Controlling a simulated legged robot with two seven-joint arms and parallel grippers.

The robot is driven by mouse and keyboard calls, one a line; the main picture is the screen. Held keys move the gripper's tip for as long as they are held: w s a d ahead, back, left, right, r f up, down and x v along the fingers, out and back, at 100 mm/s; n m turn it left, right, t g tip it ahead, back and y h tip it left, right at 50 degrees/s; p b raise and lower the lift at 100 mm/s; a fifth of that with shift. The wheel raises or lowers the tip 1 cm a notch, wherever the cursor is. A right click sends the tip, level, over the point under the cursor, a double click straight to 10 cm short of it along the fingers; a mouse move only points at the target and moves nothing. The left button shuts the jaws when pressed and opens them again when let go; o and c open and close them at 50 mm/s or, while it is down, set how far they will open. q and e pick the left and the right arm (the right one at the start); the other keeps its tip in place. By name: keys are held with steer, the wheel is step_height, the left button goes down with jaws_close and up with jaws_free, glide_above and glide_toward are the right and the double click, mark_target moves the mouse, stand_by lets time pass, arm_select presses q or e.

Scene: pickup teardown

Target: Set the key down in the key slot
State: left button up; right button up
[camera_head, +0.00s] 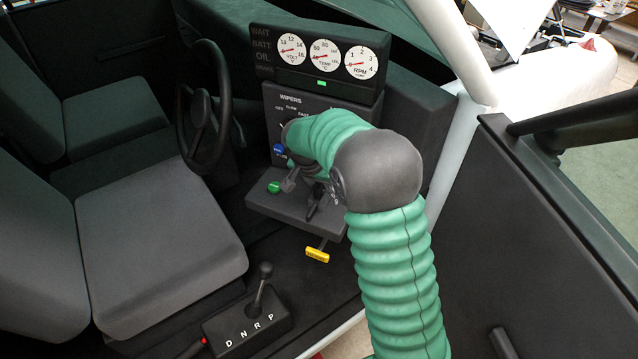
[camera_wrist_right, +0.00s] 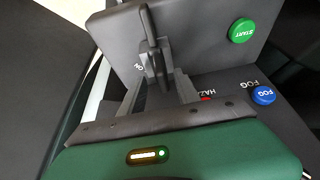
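The key (camera_wrist_right: 152,42) is a dark, slim piece at the tips of my right gripper (camera_wrist_right: 158,62) in the right wrist view. The two grey fingers lie on either side of its thicker part and appear closed on it. It is at the dark panel, close to a white label. I cannot tell how deep it sits, and the key slot itself is hidden behind it. In the head view my right gripper (camera_head: 303,178) is partly covered by my green-sleeved arm, and the dark key (camera_head: 314,203) shows just below it over the control shelf. My left gripper is out of view.
A yellow handle (camera_head: 317,255) hangs below. The gauge panel (camera_head: 318,88) rises above. The steering wheel (camera_head: 205,105) and gear lever (camera_head: 263,285) are to the left; the door (camera_head: 540,230) is right.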

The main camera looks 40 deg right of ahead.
steer(key=shift+a+r, duration=0.2)
steer(key=shift+r, duration=0.05)
steer(key=b+v, duration=0.1)
steer(key=v, duration=1.5)
steer(key=shift+d, duration=0.1)
steer(key=s+a+f+n+y, duration=0.2)
steer(key=s+a+f+n, duration=0.4)
steer(key=a+f, duration=0.3)
steer(key=s+a+f+n+y, duration=0.2)
steer(key=s+a+f+n, duration=0.5)
steer(key=f, duration=0.5)
steer(key=shift+s+a+f+t, duration=0.35)
steer(key=shift+s+a, duration=0.4)
steer(key=shift+a, duration=0.5)
steer(key=shift+w+d, duration=0.15)
